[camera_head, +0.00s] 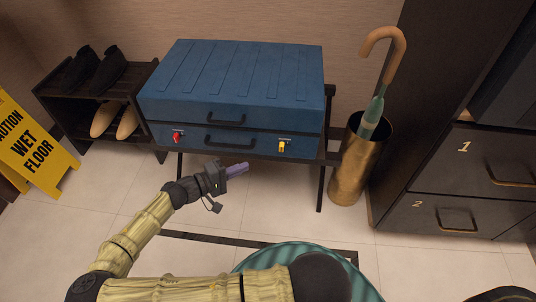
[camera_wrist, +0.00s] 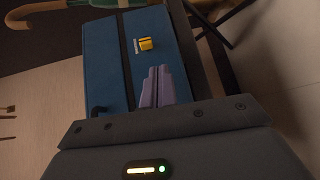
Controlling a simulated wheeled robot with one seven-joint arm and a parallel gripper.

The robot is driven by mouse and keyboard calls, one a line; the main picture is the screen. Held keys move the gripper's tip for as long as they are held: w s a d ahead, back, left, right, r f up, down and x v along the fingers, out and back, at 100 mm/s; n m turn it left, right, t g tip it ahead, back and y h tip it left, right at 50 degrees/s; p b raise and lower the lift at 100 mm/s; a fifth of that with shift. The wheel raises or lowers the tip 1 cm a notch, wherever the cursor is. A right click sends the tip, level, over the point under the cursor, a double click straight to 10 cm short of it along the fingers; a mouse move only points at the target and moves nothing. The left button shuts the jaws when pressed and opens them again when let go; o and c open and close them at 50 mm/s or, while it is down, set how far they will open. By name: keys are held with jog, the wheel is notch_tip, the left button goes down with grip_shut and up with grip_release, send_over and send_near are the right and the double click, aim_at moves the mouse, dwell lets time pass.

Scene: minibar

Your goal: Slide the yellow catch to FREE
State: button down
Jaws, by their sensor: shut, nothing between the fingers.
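A blue suitcase (camera_head: 230,95) lies closed on a dark rack. Its front face carries a yellow catch (camera_head: 283,146) on the right and a red catch (camera_head: 178,137) on the left. In the wrist view the yellow catch (camera_wrist: 145,44) sits on the blue front beside a pale plate; any lettering is too small to read. My gripper (camera_head: 244,167) is in front of the case, below and left of the yellow catch. Its purple fingers (camera_wrist: 157,82) are shut and empty, apart from the catch.
A brass umbrella stand (camera_head: 355,165) with an umbrella is right of the rack, beside dark numbered drawers (camera_head: 470,170). A shoe rack (camera_head: 70,90) and a yellow wet-floor sign (camera_head: 32,145) are at left. The floor before the case looks mostly clear.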

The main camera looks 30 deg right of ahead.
jog(key=a+t, duration=0.1)
jog(key=w+a+r+t+h, duration=0.1)
jog(key=shift+w+a+n, duration=0.3)
jog(key=shift+a, duration=0.05)
jog(key=shift+d, duration=0.1)
jog(key=b, duration=0.5)
send_near(282, 147)
jog(key=w+d, duration=0.1)
jog(key=w+f, duration=0.1)
jog(key=w, duration=0.1)
jog(key=w+d, duration=0.1)
jog(key=w, duration=0.1)
jog(key=shift+w+d+f, duration=0.2)
jog(key=shift+d+f, duration=0.15)
jog(key=s+d, duration=0.1)
jog(key=s+d+b, duration=0.1)
jog(key=shift+d, duration=0.35)
jog(key=shift+d+r, duration=0.2)
jog(key=shift+s, duration=0.1)
